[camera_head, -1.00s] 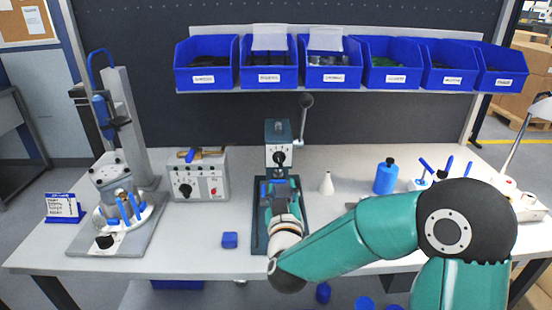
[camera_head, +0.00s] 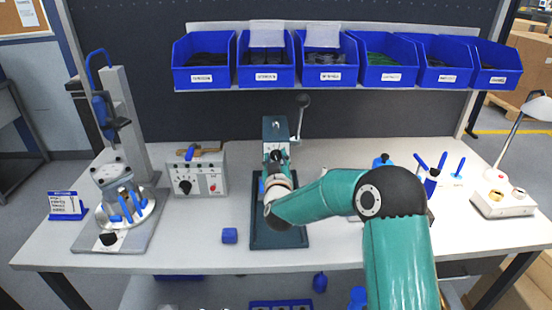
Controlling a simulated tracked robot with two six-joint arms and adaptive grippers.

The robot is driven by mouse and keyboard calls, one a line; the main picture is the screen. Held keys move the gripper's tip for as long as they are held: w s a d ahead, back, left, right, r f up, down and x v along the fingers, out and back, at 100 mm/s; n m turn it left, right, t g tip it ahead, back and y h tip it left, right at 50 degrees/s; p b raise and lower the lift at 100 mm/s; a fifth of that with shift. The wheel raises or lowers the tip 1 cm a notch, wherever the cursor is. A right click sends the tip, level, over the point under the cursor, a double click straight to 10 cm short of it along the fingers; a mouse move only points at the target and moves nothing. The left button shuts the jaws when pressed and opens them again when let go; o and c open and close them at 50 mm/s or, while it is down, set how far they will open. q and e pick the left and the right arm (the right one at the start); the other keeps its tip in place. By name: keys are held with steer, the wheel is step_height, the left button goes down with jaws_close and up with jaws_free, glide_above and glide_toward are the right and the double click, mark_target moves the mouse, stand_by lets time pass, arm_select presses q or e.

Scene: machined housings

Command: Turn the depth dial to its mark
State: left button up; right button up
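The bench press (camera_head: 276,128) stands at the middle back, with a dark teal head and a lever (camera_head: 302,106) on its right. A dark round knob (camera_head: 278,154) below a pale marked scale sits on its front; it looks like the depth dial. Its pointer and mark are too small to read. My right gripper (camera_head: 276,164) is at the front of the press head, close to this knob. I cannot tell whether they touch. My wrist hides most of the gripper and its fingers. My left gripper is not in view.
A grey control box (camera_head: 208,172) with a black knob and red button stands left of the press. A drill-like stand (camera_head: 146,165) is at left. Blue bins (camera_head: 389,75) hang above.

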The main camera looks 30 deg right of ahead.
jaws_close()
steer(key=shift+f+m+b, duration=0.15)
steer(key=shift+m+b, duration=0.25)
steer(key=shift+b, duration=0.45)
steer(key=m+b, duration=0.3)
steer(key=b, duration=0.2)
steer(key=shift+s+d, duration=0.1)
steer(key=shift+d, duration=0.05)
steer(key=shift+m+b, duration=1.1)
steer(key=shift+b, duration=0.25)
steer(key=shift+d, duration=0.1)
